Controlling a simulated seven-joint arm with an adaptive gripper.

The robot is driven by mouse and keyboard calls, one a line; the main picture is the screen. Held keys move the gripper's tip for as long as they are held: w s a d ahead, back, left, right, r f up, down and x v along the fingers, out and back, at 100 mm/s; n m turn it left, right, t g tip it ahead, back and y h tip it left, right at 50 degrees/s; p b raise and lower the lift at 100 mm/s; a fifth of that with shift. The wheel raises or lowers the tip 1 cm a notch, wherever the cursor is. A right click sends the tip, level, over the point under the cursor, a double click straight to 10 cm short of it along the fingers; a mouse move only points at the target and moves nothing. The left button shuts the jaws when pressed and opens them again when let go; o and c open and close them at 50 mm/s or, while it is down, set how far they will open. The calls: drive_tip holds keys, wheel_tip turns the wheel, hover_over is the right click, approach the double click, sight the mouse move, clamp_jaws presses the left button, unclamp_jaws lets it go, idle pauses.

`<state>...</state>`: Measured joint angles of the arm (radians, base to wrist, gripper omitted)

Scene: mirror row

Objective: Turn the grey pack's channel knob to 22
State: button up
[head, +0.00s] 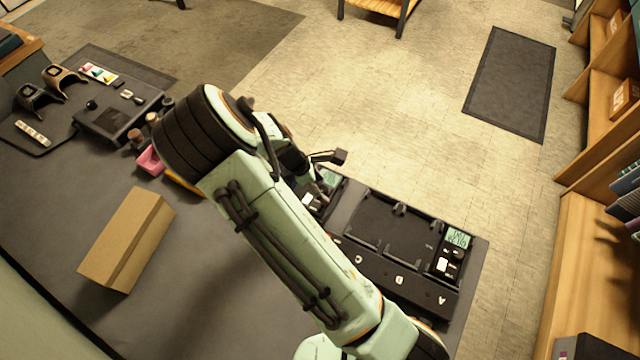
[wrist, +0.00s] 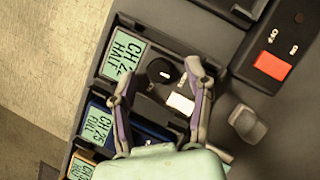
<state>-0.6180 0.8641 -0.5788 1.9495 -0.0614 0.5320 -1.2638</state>
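In the wrist view, a dark grey pack (wrist: 140,84) sits in the rack. Its green display (wrist: 123,54) reads "CH 2", with the second digit hard to read, above "HALF". Beside it are a round black knob (wrist: 160,71) with a pale mark and a white label or button (wrist: 181,103). My gripper (wrist: 160,72) is open, its fingertips apart on either side of the knob; I cannot tell whether they touch it. In the head view, my gripper (head: 322,168) is over the rack's left end, and my arm hides much of the pack there.
A blue pack (wrist: 142,126) with a "FULL" display sits beside the grey one. A red switch (wrist: 272,65) is at the right. In the head view, another pack (head: 449,262) stands at the rack's right end. A cardboard box (head: 127,239) lies on the dark table (head: 60,200).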

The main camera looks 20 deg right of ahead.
drive_tip(key=v, duration=1.2)
